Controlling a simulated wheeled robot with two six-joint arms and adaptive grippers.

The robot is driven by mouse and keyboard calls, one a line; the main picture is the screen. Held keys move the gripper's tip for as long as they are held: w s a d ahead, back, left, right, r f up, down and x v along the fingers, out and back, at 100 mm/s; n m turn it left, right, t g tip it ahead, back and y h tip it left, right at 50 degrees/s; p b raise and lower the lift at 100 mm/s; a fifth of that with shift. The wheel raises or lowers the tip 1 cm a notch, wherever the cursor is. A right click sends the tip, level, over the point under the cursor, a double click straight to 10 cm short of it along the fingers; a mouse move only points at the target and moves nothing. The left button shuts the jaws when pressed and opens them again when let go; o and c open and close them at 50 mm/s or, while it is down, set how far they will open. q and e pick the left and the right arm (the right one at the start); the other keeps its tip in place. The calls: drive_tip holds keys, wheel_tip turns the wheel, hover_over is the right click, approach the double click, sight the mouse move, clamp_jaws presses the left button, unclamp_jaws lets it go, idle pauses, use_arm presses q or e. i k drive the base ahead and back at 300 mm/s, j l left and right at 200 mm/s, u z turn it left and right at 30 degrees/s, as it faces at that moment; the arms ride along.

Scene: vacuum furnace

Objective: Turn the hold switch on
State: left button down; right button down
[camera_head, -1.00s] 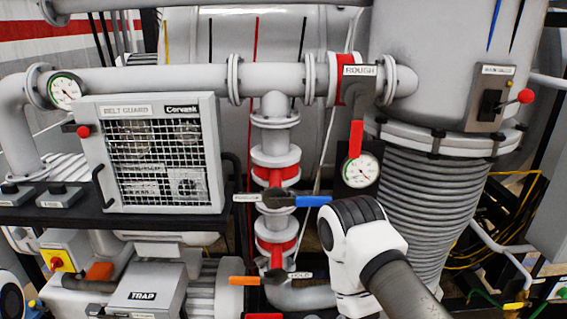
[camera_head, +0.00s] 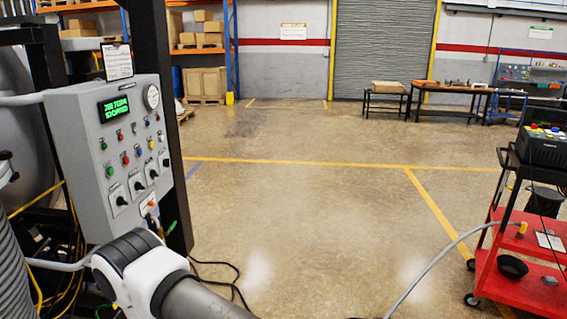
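A grey control panel (camera_head: 92,160) stands at the left, with a green-lit display (camera_head: 113,109) and a round gauge (camera_head: 152,97) at its top. Several small coloured buttons sit in the middle of its face. Below them is a slanting row of black rotary switches, among them one at the left end (camera_head: 120,199) and one at the right end (camera_head: 166,162). Their labels are too small to read, so I cannot tell which is the hold switch. One of my arms shows at the bottom, in front of the panel's lower edge. Neither gripper is in view.
The concrete floor (camera_head: 300,220) in the middle is open, with cables near the panel's foot. A red cart (camera_head: 520,285) carrying a black box (camera_head: 541,147) stands at the right, with a grey hose running from it. Work tables (camera_head: 455,90) and racks stand at the back.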

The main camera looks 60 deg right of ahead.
sight(154, 172)
drive_tip(key=z, duration=1.15)
